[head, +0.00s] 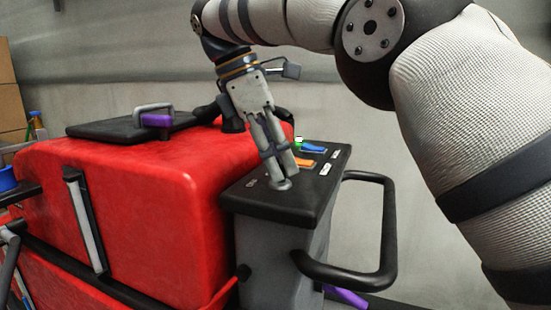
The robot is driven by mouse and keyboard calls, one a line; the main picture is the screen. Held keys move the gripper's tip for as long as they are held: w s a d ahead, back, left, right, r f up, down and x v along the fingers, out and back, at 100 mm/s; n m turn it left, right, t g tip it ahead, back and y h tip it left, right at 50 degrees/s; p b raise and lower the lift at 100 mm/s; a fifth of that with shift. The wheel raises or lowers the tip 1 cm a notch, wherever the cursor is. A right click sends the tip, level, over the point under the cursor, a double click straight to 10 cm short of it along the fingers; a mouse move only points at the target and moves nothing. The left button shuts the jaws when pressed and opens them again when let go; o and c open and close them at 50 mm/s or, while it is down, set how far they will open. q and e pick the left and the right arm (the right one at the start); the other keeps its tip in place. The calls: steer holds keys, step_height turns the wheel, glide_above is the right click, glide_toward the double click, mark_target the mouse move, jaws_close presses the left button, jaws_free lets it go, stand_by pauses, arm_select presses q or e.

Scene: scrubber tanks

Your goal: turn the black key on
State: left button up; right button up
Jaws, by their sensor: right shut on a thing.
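My right gripper (281,180) points down at the black control panel (285,205) on top of the scrubber's grey rear column. Its fingers are close together at a small grey round part of the panel, near the panel's left front. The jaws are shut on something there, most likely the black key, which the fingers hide. I cannot see which way the key is turned. My left gripper is not in view.
The red scrubber tank (150,200) stands left of the panel, with a black lid (105,128) and a purple latch (156,120) on top. An orange switch (305,161) and a blue switch (313,147) sit behind the fingers. A black handle (388,230) loops out at the right.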

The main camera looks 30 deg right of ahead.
stand_by(0.4)
steer(key=o, duration=1.2)
steer(key=shift+c, duration=0.2)
